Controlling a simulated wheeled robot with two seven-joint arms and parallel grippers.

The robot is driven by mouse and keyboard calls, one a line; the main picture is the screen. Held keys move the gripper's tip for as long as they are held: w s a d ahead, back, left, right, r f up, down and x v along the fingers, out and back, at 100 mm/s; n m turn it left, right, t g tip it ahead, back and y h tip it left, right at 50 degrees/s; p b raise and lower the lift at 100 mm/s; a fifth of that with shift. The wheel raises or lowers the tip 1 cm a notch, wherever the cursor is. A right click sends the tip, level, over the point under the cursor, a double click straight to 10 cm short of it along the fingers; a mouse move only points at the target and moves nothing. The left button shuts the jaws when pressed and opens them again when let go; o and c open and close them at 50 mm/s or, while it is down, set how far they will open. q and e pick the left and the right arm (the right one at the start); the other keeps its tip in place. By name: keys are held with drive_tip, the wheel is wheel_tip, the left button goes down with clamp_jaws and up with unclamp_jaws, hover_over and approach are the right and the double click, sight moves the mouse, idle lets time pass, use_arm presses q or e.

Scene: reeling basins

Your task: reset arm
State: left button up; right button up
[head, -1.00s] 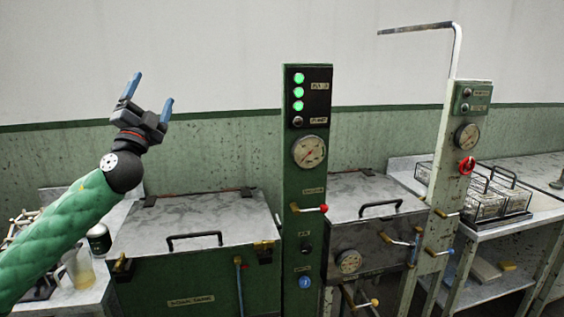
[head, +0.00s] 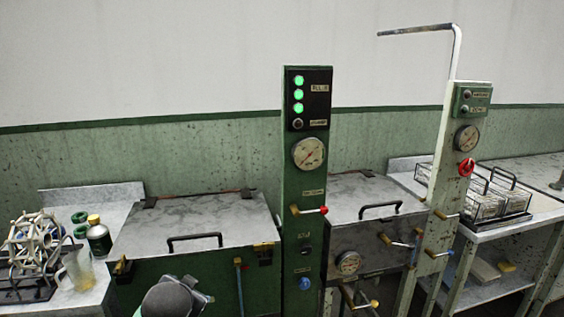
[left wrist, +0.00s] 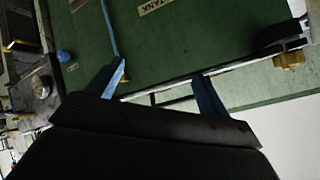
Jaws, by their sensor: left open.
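My left gripper (left wrist: 160,71) is open and empty, with its two blue fingers spread apart in the left wrist view. The green front of the tank (left wrist: 190,45) lies beyond the fingers. The fingers cannot be made out there. My right gripper is not in view.
A green control column (head: 304,230) with green lamps, a gauge and a red-tipped lever stands mid-view. A steel basin (head: 347,243) and a post with a bent pipe (head: 452,135) stand right of it. A rack, jug (head: 79,270) and bottle (head: 99,239) crowd the left bench.

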use_arm(q)
drive_tip(key=s+d+f+n+g+h, duration=0.1)
drive_tip(key=s+d+f+g, duration=0.1)
drive_tip(key=s+f, duration=0.7)
drive_tip(key=s+d+f+g+h, duration=0.1)
drive_tip(key=s+d+f+g, duration=0.2)
drive_tip(key=s+f, duration=0.6)
drive_tip(key=s+d+f+n+g+h, duration=0.1)
drive_tip(key=s+d+f+g, duration=0.2)
drive_tip(key=s+f, duration=0.5)
drive_tip(key=s+d, duration=0.1)
drive_tip(key=s, duration=0.7)
drive_tip(key=shift+d+f+n+p, duration=0.15)
drive_tip(key=shift+f+n+p, duration=0.15)
drive_tip(key=shift+f, duration=0.1)
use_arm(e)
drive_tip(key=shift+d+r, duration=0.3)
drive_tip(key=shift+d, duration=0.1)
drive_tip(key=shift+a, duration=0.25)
